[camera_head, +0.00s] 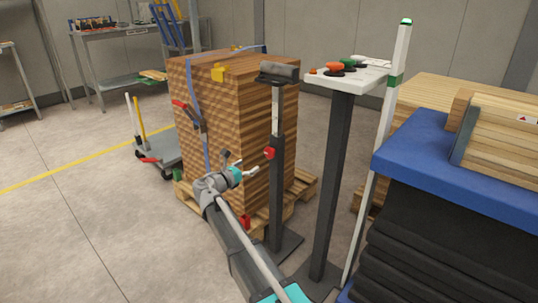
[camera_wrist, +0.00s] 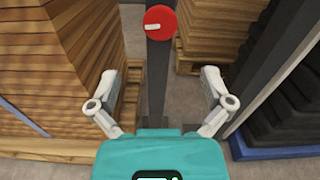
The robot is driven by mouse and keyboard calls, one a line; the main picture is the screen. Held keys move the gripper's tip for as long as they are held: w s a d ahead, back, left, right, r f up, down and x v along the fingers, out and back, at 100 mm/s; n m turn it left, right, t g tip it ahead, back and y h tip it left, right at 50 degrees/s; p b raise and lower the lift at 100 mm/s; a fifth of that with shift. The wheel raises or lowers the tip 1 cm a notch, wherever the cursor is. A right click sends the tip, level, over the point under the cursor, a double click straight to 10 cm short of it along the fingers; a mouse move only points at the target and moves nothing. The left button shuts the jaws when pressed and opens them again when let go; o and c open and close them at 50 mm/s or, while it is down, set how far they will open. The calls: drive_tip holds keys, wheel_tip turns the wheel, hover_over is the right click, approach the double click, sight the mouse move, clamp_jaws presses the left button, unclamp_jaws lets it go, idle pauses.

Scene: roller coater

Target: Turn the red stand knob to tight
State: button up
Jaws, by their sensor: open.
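The red stand knob (camera_head: 269,153) is on the dark upright post of a roller stand (camera_head: 277,200), with a dark roller head on top. In the wrist view the round red knob (camera_wrist: 160,14) is at the top centre, with a pale pointer mark lying nearly horizontal toward the left. The post (camera_wrist: 158,85) runs down between my fingers in that view. My gripper (camera_head: 240,162) is open and empty, left of the knob in the head view. In the wrist view my gripper (camera_wrist: 160,82) has its fingers spread wide, and the knob appears above and beyond them, apart from both fingertips.
A strapped stack of wooden boards (camera_head: 232,130) on a pallet stands close to the left of the post. A small white tray on a dark stand (camera_head: 332,190) and a blue-topped black stack (camera_head: 430,160) are on the right. Open floor (camera_head: 70,220) lies to the left.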

sight(268, 154)
drive_tip(key=x, duration=1.1)
drive_tip(key=c, duration=1.1)
